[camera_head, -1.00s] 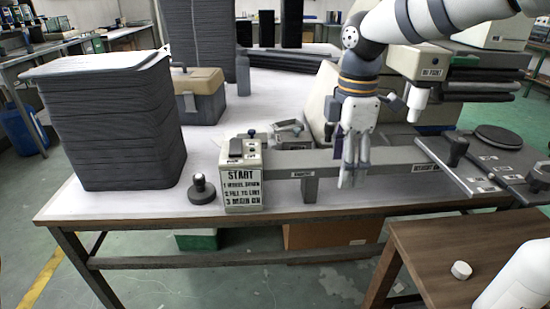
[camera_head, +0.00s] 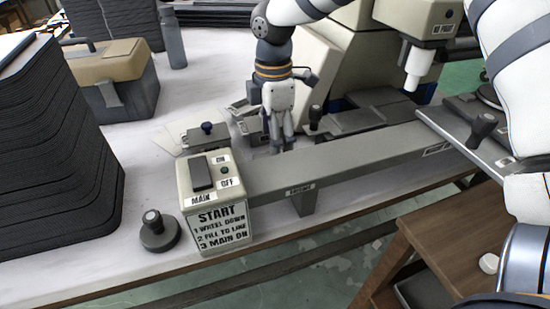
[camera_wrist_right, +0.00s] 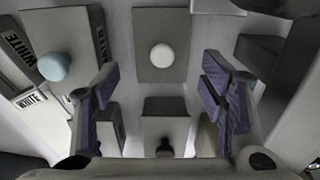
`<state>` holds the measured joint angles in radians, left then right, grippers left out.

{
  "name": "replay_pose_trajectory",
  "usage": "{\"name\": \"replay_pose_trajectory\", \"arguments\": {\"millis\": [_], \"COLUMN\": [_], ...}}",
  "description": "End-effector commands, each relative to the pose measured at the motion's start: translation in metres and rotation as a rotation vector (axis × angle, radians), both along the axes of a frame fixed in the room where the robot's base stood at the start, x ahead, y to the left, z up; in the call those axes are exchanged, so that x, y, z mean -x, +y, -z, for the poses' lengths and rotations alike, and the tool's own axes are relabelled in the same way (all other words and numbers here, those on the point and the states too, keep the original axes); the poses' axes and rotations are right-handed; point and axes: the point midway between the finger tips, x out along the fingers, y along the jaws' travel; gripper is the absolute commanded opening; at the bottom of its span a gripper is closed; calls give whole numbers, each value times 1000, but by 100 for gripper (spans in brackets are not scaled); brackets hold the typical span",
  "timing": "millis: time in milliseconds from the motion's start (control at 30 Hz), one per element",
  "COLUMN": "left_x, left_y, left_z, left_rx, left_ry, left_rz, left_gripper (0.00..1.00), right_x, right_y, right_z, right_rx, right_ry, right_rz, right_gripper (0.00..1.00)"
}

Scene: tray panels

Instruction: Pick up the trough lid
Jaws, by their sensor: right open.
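My right gripper (camera_head: 280,143) hangs fingers down behind the long grey beam, among small grey parts. In the right wrist view my right gripper (camera_wrist_right: 163,100) is open and empty, its purple-padded fingers wide apart. Between and beyond them lies a grey rectangular plate with a white round knob (camera_wrist_right: 160,72), apart from both fingers. It looks like the trough lid, but I cannot be sure. A grey block with a dark knob (camera_wrist_right: 164,130) is nearer the palm. In the head view the gripper partly hides the parts around it. My left gripper is not in view.
The START control box (camera_head: 215,210) stands at the front edge, with the grey beam (camera_head: 350,163) running right from it. A small box with a blue knob (camera_head: 208,138) is left of the gripper. A pale machine (camera_head: 330,62) stands close behind. A tan-lidded case (camera_head: 115,75) is at back left.

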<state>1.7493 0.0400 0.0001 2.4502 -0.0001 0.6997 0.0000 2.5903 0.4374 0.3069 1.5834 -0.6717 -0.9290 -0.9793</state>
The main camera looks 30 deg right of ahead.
Motion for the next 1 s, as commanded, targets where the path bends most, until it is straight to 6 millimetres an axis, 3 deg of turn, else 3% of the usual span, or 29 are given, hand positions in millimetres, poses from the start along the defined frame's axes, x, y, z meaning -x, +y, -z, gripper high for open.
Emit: {"name": "replay_pose_trajectory", "arguments": {"millis": [133,267,467,633,1000], "left_x": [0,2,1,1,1], "left_y": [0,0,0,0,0], "left_z": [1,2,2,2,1], "left_rx": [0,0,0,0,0], "left_ry": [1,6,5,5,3], "left_rz": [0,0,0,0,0], "left_gripper": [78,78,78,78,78], "right_x": [4,3,2,2,2], "right_y": [3,3,3,3,3], "right_z": [30,45,45,45,40], "right_rx": [-1,0,0,0,0], "right_ry": [5,1,-2,-2,-3], "right_rz": [0,0,0,0,0], "right_gripper": [65,65,65,31,31]}}
